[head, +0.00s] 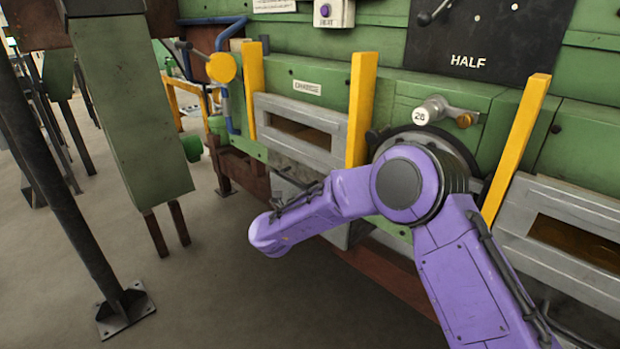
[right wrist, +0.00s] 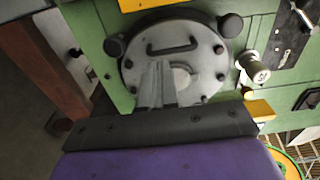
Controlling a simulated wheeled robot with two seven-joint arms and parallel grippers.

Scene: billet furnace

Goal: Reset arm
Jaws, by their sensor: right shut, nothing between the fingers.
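My right arm is purple and bends in front of the green furnace wall in the head view; its gripper is hidden there. In the right wrist view my right gripper (right wrist: 160,68) is shut and empty, its grey fingers together in front of a round bolted hatch (right wrist: 205,62) with a dark handle. I cannot tell whether the fingers touch the hatch. My left gripper does not show in either view.
Yellow upright bars (head: 361,105) flank grey-framed openings (head: 297,128) along the furnace. A knob marked 20 (head: 421,115) sits close above my right arm's joint. A dark post (head: 60,165) stands at left. Grey floor (head: 225,290) lies open in front.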

